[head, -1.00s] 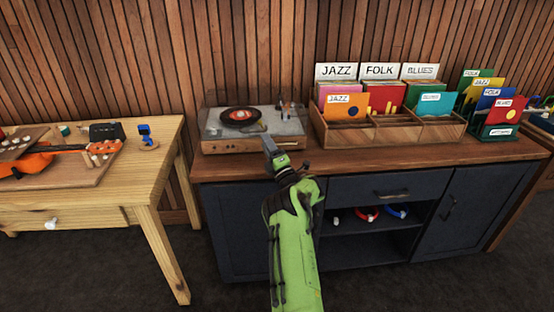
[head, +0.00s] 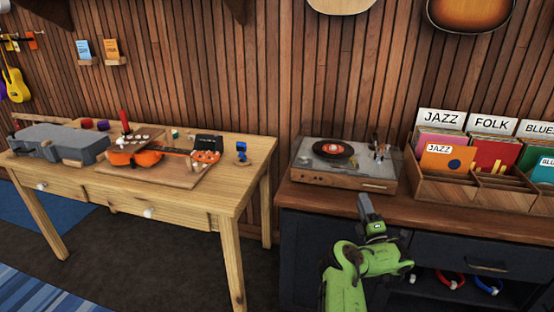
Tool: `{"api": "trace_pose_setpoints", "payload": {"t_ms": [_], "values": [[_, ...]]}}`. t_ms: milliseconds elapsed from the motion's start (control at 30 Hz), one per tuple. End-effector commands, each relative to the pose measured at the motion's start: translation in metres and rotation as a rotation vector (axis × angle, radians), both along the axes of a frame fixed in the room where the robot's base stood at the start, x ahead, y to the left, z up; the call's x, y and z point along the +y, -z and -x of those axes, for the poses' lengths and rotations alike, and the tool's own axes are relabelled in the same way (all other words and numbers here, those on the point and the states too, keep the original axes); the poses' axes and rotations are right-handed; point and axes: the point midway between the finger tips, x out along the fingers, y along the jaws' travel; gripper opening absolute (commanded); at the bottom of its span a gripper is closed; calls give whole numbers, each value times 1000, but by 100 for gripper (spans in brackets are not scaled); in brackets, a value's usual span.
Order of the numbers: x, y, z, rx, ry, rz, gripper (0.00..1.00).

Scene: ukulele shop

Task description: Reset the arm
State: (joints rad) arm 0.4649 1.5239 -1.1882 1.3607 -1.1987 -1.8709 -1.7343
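My gripper (head: 366,207) is at the end of my green arm, in front of the dark cabinet's top edge and just below the turntable in the picture. It points up toward the turntable. Its fingers are small and seen from behind, so I cannot tell whether they are open or shut. No held object shows. My arm is bent at a joint at the lower middle right of the view.
The turntable (head: 345,166) and the record crate (head: 471,192) stand on the dark cabinet (head: 318,240). A wooden workbench (head: 229,191) on the left holds an orange ukulele (head: 137,157) and a grey case (head: 58,140).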

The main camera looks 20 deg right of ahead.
Motion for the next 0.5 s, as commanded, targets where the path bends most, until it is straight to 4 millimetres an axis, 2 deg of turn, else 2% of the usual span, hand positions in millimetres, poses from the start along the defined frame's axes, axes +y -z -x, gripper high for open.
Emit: {"api": "trace_pose_setpoints", "payload": {"t_ms": [100,167,267,367,467,500], "values": [[0,-2,-1,-1,0,-2,38],[0,-10,-4,1,0,-20,38],[1,-43,-19,9,0,-107,38],[10,-83,-35,32,-3,-285,38],[30,-115,-45,63,-19,-511,38],[43,-126,-47,79,-30,-610,38]]}}
